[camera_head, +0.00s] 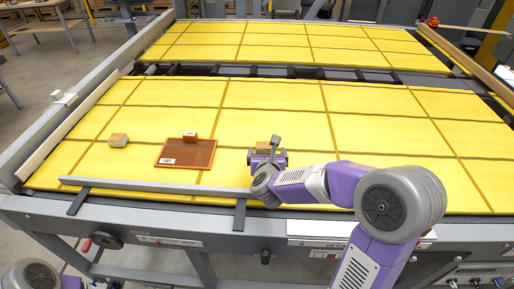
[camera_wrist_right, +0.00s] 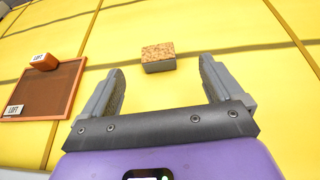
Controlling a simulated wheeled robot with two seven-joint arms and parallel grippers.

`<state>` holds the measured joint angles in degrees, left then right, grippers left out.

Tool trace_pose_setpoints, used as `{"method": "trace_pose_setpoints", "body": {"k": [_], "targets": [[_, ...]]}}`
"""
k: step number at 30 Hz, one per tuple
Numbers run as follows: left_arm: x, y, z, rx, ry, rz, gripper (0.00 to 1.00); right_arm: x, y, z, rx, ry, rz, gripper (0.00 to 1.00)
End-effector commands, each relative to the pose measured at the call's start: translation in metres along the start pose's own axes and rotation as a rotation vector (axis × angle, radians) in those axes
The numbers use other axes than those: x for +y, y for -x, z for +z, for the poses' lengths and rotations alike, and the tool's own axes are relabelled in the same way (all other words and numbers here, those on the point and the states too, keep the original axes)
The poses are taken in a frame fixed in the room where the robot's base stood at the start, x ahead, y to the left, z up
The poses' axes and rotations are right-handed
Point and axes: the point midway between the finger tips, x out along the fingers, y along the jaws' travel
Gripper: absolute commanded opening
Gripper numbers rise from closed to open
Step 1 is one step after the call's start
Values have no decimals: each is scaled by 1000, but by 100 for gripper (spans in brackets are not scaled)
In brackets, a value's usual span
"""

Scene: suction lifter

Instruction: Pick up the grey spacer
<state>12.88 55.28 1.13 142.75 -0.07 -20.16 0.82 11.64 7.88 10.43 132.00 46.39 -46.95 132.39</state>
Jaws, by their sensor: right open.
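A small grey block with a speckled cork-like top (camera_wrist_right: 158,58) lies on the yellow surface, just beyond and between the fingertips of my right gripper (camera_wrist_right: 161,74). The gripper is open and empty, with a finger on each side and a gap to the block. In the head view this block (camera_head: 263,146) shows just past the right gripper (camera_head: 268,157), which partly hides it. A second small greyish block with a tan top (camera_head: 118,140) lies farther left on the yellow surface. My left gripper is not in view.
A brown tray (camera_head: 172,154) with a white label lies left of the right gripper. An orange-red block (camera_head: 190,137) sits at its far edge. A grey rail (camera_head: 150,186) runs along the table's near edge. The yellow surface (camera_head: 270,95) beyond is clear.

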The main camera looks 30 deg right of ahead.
Motion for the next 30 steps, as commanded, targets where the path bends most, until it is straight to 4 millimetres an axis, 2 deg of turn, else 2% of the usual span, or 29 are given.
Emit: {"method": "trace_pose_setpoints", "body": {"k": [1, 4, 14, 22, 30], "targets": [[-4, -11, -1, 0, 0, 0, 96, 0, -4, -11, 0, 1, 0, 94], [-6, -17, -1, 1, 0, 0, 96, 0, -7, -17, 1, 1, 0, 94], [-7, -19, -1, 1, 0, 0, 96, 0, -38, -20, 3, 1, -1, 94], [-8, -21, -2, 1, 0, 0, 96, 1, -76, -24, 3, 1, 0, 94], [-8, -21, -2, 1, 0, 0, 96, 1, -83, -23, 1, 2, 1, 94]]}}
